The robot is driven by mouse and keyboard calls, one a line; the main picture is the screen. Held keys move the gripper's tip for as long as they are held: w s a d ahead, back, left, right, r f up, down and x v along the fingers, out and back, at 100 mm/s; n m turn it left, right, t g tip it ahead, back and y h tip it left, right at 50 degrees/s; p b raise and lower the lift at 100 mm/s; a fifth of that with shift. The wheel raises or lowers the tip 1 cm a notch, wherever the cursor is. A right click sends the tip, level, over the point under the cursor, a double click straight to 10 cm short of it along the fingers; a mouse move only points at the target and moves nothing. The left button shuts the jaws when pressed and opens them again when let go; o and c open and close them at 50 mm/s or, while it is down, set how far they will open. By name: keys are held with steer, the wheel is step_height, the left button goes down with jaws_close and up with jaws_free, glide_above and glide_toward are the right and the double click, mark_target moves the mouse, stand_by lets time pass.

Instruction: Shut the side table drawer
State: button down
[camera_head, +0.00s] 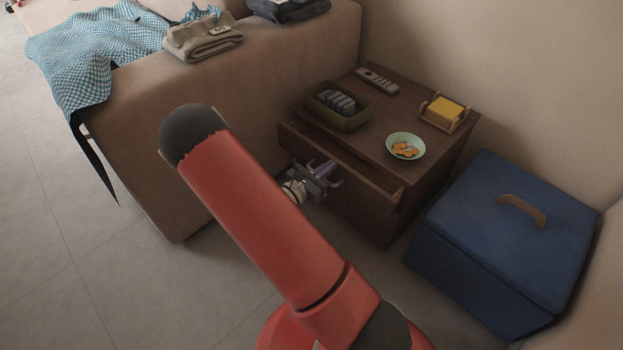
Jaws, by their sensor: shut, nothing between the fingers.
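The side table (440,155) is dark brown wood and stands in the corner beside the sofa arm. Its drawer (380,188) is pulled partly out toward me, with a dark gap showing behind its front panel. My gripper (333,175) is shut and empty, at the middle of the drawer front. It looks close to the front, but I cannot tell whether it touches. My red arm hides the floor before the table and part of the wrist.
A blue lidded box (510,235) stands at right. The sofa (215,120) with clothes is at left.

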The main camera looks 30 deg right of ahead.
steer(key=shift+x, duration=1.25)
